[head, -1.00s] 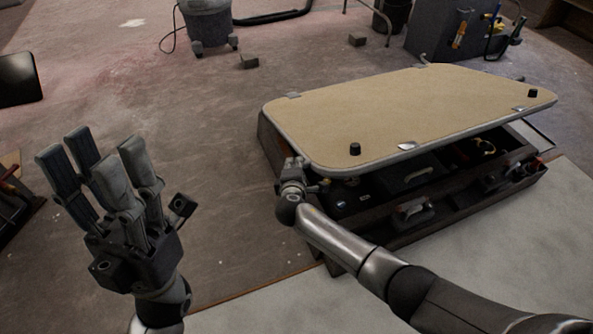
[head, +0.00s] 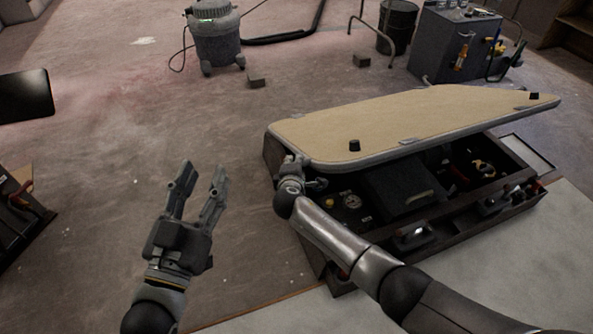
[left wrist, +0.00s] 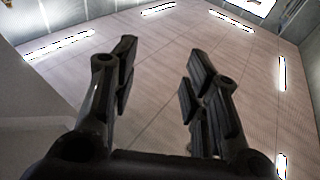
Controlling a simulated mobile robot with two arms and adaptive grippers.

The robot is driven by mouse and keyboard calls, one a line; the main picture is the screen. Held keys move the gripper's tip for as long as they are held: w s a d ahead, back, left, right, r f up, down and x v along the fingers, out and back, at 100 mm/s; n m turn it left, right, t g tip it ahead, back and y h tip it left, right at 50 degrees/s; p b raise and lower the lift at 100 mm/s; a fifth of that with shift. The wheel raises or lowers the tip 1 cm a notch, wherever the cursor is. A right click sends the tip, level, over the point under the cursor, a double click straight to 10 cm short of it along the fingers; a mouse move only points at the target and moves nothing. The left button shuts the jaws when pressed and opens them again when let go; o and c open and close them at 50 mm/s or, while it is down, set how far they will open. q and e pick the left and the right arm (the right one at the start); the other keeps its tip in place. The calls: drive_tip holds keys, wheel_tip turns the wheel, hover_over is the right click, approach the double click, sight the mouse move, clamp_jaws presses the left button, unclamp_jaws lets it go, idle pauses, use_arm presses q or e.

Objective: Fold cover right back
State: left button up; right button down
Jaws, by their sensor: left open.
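The cover (head: 400,128) is a tan panel with a grey rim and black knobs, tilted up over a dark open box (head: 395,238). Its front edge stands clear of the box, and instruments and compartments show beneath it. My right gripper (head: 296,168) is at the cover's near left corner, at or under the rim. Its fingers are mostly hidden there, so I cannot tell if they grip. My left gripper (head: 202,182) is open and empty, pointing up, well left of the cover. It also shows open in the left wrist view (left wrist: 160,80).
A grey shop vacuum (head: 216,38) with a hose stands at the back. A small block (head: 256,81) lies on the floor. A tool cabinet (head: 452,45) and dark bin (head: 397,26) stand behind the cover. A dark case (head: 22,215) is at far left. Floor between is clear.

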use_arm(q)
wheel_tip(320, 180, down, 12)
drive_tip(key=s+a+g+y+p, duration=0.2)
drive_tip(key=g, duration=0.5)
drive_tip(key=shift+s+a, duration=0.15)
drive_tip(key=shift+s, duration=0.15)
use_arm(e)
drive_tip(key=w+a+r, duration=0.1)
drive_tip(key=w+r, duration=0.4)
drive_tip(key=r, duration=0.3)
drive_tip(key=shift+w+a+r, duration=0.2)
drive_tip(key=shift+a+r, duration=0.2)
use_arm(q)
drive_tip(key=shift+r, duration=0.1)
use_arm(e)
drive_tip(key=c, duration=1.4)
unclamp_jaws()
drive_tip(key=shift+o, duration=0.5)
drive_tip(key=shift+f, duration=0.1)
use_arm(q)
drive_tip(key=shift+r, duration=0.1)
use_arm(e)
drive_tip(key=shift+s, duration=0.15)
drive_tip(key=v, duration=1.1)
drive_tip(key=shift+s+r, duration=0.25)
drive_tip(key=shift+s, duration=0.1)
